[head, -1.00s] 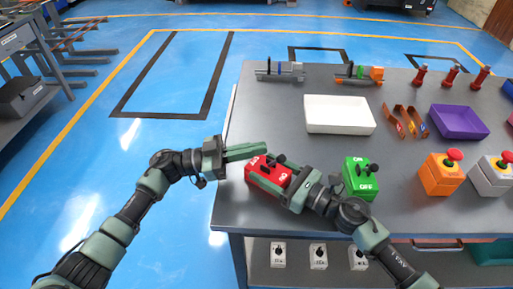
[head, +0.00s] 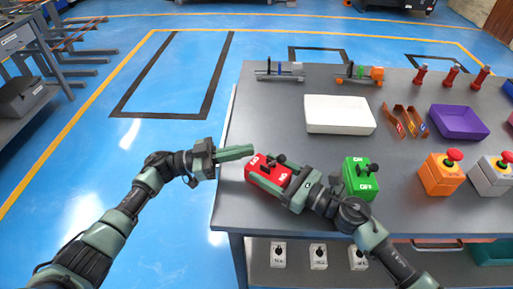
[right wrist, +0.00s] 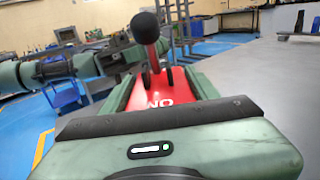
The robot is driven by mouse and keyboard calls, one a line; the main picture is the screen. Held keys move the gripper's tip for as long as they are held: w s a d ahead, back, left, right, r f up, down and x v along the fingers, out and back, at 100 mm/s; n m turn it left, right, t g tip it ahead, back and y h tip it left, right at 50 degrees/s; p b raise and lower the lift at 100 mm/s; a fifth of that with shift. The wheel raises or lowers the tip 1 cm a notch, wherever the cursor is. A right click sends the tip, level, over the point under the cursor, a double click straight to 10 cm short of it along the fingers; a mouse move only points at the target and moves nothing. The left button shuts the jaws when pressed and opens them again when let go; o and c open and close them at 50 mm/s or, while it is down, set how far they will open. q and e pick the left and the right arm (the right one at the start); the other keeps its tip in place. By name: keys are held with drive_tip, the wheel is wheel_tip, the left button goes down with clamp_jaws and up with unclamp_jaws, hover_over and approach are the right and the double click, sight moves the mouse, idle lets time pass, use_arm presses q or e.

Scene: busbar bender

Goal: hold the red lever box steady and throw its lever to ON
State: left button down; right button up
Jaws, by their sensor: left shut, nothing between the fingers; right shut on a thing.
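The red lever box (head: 256,173) sits near the left edge of the grey table. Its black-knobbed lever (head: 281,158) leans toward the ON-marked end, on my right gripper's side. In the right wrist view the knob (right wrist: 146,28) stands up toward the camera, above the red top with its ON marking (right wrist: 158,104). My right gripper (head: 283,176) is shut on the box, with fingers along its sides, partly hiding it. My left gripper (head: 252,150) is shut and empty, just beyond the box's upper left corner and apart from the lever.
A green lever box (head: 351,180) stands right of my right gripper. An orange button box (head: 440,178) is farther right. A white tray (head: 338,115) and purple tray (head: 460,122) lie behind. The table (head: 270,115) is bare between the red box and the back racks.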

use_arm(q)
drive_tip(key=shift+w+a+f, duration=0.55)
drive_tip(key=shift+a+f, duration=0.25)
drive_tip(key=shift+w+a+f, duration=0.5)
drive_tip(key=shift+a+f, duration=0.25)
drive_tip(key=shift+a, duration=0.05)
use_arm(e)
drive_tip(key=o, duration=1.8)
